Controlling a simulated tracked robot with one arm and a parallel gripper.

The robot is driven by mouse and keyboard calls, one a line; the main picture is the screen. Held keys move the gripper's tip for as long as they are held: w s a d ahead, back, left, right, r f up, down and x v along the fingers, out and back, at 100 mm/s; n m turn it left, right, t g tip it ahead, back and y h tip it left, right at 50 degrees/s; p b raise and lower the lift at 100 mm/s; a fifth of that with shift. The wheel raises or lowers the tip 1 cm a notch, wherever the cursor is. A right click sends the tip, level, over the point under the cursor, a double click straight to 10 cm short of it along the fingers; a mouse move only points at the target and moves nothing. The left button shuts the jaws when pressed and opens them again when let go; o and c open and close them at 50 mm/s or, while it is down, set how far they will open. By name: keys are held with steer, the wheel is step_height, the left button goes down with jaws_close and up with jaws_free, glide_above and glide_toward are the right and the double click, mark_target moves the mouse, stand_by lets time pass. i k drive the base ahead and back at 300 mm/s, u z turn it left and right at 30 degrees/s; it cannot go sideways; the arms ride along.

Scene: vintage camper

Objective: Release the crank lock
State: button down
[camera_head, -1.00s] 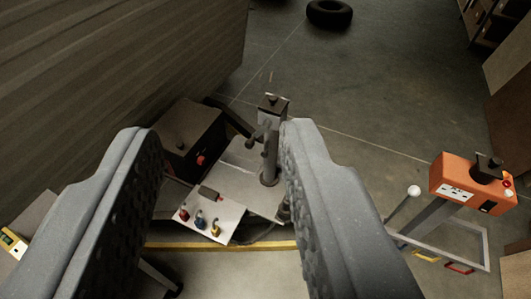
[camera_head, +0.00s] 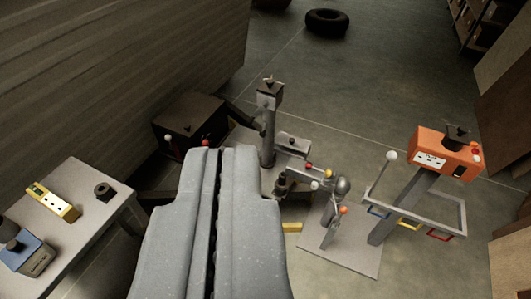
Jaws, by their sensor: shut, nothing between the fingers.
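My gripper (camera_head: 217,165) is shut and empty, its two grey fingers pressed together low in the middle of the view. Just beyond and right of the fingertips is a grey mechanism (camera_head: 341,187) with a rounded head and small red, yellow and orange knobs. It stands on a flat grey base plate (camera_head: 350,249). A grey upright post (camera_head: 268,135) with a dark block on top stands behind it. I cannot tell which part is the crank or its lock. My fingers hide part of the area below and left of the post, and they appear apart from the mechanism.
An orange control box (camera_head: 443,152) on a slanted column stands right, with a white-knobbed lever (camera_head: 382,172) and a railed frame. A dark box (camera_head: 188,120) sits by the ribbed wall. A grey table (camera_head: 85,215) at left holds a yellow device (camera_head: 54,203). A tyre (camera_head: 327,22) lies far back.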

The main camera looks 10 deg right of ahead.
mark_target(262, 134)
steer(key=k, duration=0.7)
steer(key=u, duration=0.35)
steer(key=i, duration=2.1)
steer(key=z, duration=0.75)
